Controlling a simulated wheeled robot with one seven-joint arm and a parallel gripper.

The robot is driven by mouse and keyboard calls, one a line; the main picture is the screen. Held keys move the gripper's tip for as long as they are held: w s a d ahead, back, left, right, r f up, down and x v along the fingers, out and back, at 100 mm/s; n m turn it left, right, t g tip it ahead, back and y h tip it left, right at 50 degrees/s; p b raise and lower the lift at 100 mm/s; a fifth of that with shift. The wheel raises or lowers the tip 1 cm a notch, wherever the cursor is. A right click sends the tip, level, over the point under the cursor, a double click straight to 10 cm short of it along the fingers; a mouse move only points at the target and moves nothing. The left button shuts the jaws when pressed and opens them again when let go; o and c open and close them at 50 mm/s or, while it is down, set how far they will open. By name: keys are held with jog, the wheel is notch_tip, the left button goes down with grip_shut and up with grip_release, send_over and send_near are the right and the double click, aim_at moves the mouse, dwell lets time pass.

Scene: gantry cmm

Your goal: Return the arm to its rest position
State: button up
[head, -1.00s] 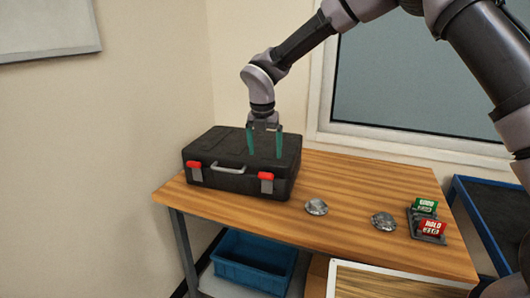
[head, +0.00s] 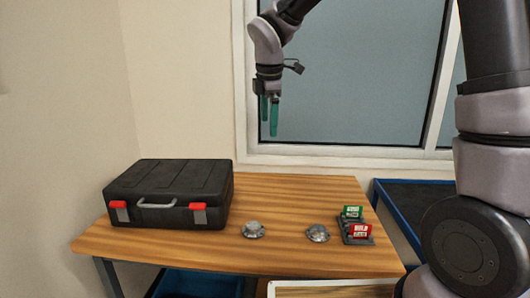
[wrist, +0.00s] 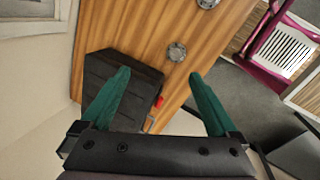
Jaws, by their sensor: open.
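My gripper (head: 269,116) is raised in the air in front of the window in the head view, above and to the right of the black case. In the wrist view its two green fingers (wrist: 163,100) are spread wide with nothing between them. The closed black case (head: 170,192), with red latches and a grey handle, sits on the left of the wooden table (head: 280,195). The case also shows in the wrist view (wrist: 107,75), below my gripper and partly hidden by a finger.
Two round metal parts (head: 253,230) (head: 317,233) lie on the table. A small holder with green (head: 352,212) and red (head: 360,231) signs stands at its right. A blue-edged cart (head: 392,212) is beyond the table's right end. A blue bin (head: 200,283) is underneath.

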jog(key=s+d+r+m+t, duration=0.1)
jog(key=s+d+r+m, duration=0.3)
jog(key=d+m, duration=0.3)
jog(key=s+d+r+m, duration=0.3)
jog(key=d+r+m, duration=0.15)
jog(key=d, duration=0.45)
jog(key=s+d+m+t+y, duration=0.2)
jog(key=s+d+m+t, duration=0.1)
jog(key=s+d+m, duration=0.5)
jog(key=shift+s+d+r+m, duration=0.25)
jog(key=shift+s+m, duration=1.4)
jog(key=shift+m, duration=1.4)
